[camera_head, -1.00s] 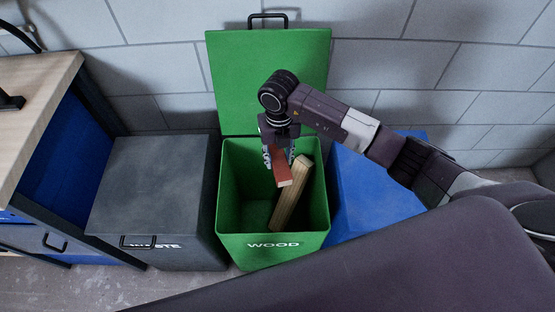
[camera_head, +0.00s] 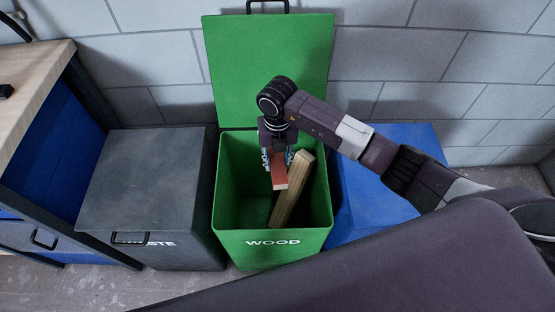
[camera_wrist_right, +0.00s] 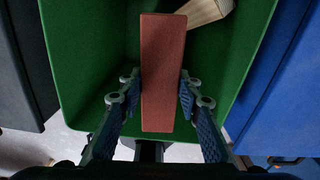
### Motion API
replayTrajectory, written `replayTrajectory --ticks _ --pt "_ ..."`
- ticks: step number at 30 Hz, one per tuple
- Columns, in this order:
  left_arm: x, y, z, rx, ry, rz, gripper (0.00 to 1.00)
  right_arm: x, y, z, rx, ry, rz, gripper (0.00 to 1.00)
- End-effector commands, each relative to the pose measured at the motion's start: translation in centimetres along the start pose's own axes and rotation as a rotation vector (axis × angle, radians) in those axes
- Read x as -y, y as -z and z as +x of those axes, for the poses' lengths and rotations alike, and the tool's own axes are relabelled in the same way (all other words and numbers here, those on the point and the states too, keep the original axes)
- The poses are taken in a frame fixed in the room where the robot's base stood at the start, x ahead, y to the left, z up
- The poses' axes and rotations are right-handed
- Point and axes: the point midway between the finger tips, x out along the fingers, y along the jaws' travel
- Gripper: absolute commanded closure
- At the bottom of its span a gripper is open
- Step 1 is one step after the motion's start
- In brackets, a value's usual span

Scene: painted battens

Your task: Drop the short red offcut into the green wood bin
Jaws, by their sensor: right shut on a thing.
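The short red offcut (camera_head: 279,171) is held by my right gripper (camera_head: 278,158), which points down over the open green wood bin (camera_head: 272,255). In the right wrist view the red offcut (camera_wrist_right: 162,75) lies between the two fingers of the right gripper (camera_wrist_right: 160,90), with the bin's green inside (camera_wrist_right: 90,60) below it. The gripper is shut on the offcut. The offcut appears within the bin's opening, near the back; how deep it is cannot be told exactly. The bin's lid (camera_head: 268,70) stands open against the wall. My left gripper is not in view.
A bare wood batten (camera_head: 291,190) stands tilted in the bin, just right of the red offcut. A closed grey waste bin (camera_head: 150,190) is on the left and a blue bin (camera_head: 375,195) on the right. A workbench (camera_head: 30,70) is at the far left.

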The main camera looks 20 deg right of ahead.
Motion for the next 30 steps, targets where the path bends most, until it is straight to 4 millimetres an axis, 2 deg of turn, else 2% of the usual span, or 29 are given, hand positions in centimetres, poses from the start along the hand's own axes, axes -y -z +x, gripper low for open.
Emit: replayTrajectory --ticks 3,4,9,20,23,30 --pt "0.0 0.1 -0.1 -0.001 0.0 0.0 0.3 0.0 0.0 -0.1 0.0 -0.001 0.0 0.94" --pt "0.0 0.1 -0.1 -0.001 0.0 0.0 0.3 0.0 0.0 -0.1 0.0 0.0 0.0 0.66" --pt "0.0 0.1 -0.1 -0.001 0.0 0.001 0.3 0.0 0.0 -0.1 0.0 0.0 0.0 0.48" --pt "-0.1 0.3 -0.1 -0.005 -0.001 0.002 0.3 0.0 -0.1 -0.6 0.001 -0.001 -0.001 0.48" --pt "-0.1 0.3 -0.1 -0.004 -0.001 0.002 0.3 0.0 -0.1 -1.9 0.002 -0.001 -0.001 0.48" --pt "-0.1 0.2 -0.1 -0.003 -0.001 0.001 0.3 0.0 -0.2 -7.0 0.005 -0.002 -0.001 0.48"
